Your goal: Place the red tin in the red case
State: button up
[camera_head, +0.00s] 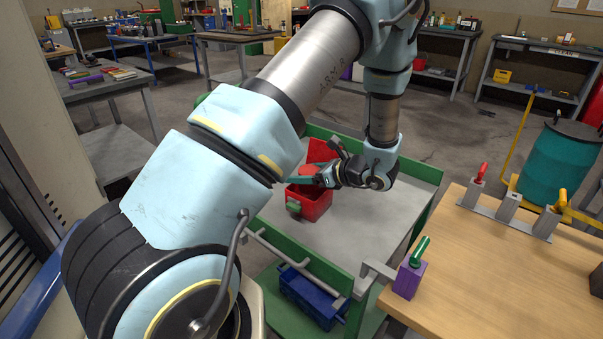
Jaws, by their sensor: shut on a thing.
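The red case (316,208) stands on the grey top of a green-framed cart, with its red lid (320,149) raised at the back and a green latch on its front. My gripper (308,182) reaches in from the right, level, with its fingers over the case opening. It is shut on the red tin (307,170), a small red shape at the fingertips, just above or partly inside the case; I cannot tell which. My fingers and wrist hide part of the tin and the inside of the case.
The cart top (375,216) is clear around the case, with raised green edges. A blue crate (312,296) sits on its lower shelf. At right, a wooden table (510,270) holds a purple block (409,279) with a green-handled tool. A teal drum (560,165) stands behind.

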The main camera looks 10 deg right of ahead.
jog(key=shift+f+b, duration=0.4)
jog(key=shift+f, duration=0.15)
jog(key=shift+f, duration=0.1)
jog(key=o, duration=1.2)
